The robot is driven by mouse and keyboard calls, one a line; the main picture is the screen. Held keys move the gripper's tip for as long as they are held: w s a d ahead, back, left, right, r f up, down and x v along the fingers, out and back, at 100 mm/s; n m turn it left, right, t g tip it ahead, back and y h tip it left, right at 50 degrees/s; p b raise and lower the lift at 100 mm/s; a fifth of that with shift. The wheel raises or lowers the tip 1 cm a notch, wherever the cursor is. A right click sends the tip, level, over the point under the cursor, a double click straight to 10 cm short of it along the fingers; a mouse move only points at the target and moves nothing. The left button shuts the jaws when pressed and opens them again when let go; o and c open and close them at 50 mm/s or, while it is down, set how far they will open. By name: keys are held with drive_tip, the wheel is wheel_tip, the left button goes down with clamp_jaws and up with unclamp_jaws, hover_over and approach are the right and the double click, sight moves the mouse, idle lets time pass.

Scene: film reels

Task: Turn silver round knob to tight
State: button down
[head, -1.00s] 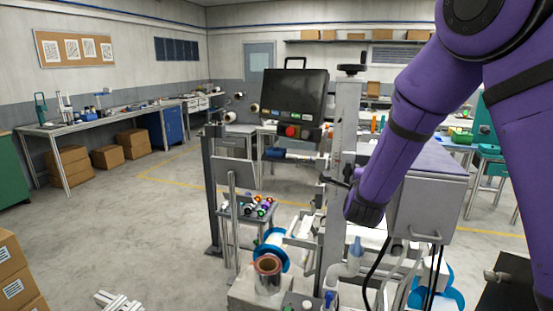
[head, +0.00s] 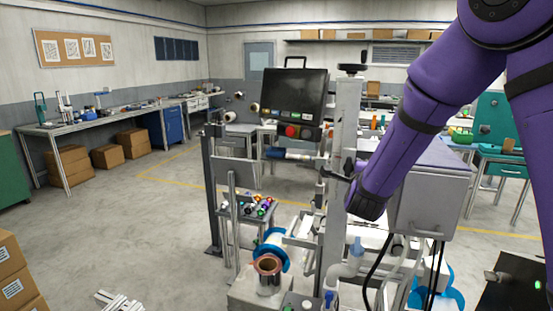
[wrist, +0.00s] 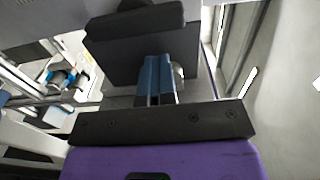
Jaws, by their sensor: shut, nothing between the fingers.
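In the wrist view a silver round knob (wrist: 178,75) shows partly, just right of my fingers, its left part hidden behind them. My gripper (wrist: 157,62) has its two blue-grey fingers together with nothing between them. They point at a dark block (wrist: 140,45) on the machine. I cannot tell whether the fingers touch the knob. In the head view my purple arm reaches down beside the machine's upright post (head: 343,125). The knob and my fingertips cannot be made out there.
A screen box (head: 294,95) with buttons stands left of the post. A grey cabinet (head: 425,205) is right of my wrist. A copper-coloured roll (head: 267,268) and blue-flanged reel sit below. Open floor lies to the left.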

drive_tip(key=shift+w+d+r, duration=0.1)
drive_tip(key=shift+w+r, duration=0.1)
drive_tip(key=shift+r, duration=0.3)
drive_tip(key=shift+w+r, duration=0.2)
drive_tip(key=shift+r, duration=0.25)
drive_tip(key=shift+a+f+v, duration=0.1)
drive_tip(key=shift+f+v, duration=0.1)
drive_tip(key=shift+v, duration=0.75)
drive_tip(key=shift+a+f+v, duration=0.1)
drive_tip(key=shift+f+v, duration=0.05)
drive_tip(key=shift+v, duration=0.85)
drive_tip(key=shift+a+f+v, duration=0.1)
drive_tip(key=shift+f+v, duration=0.1)
drive_tip(key=shift+v, duration=0.75)
drive_tip(key=shift+w, duration=0.1)
drive_tip(key=shift+r, duration=0.1)
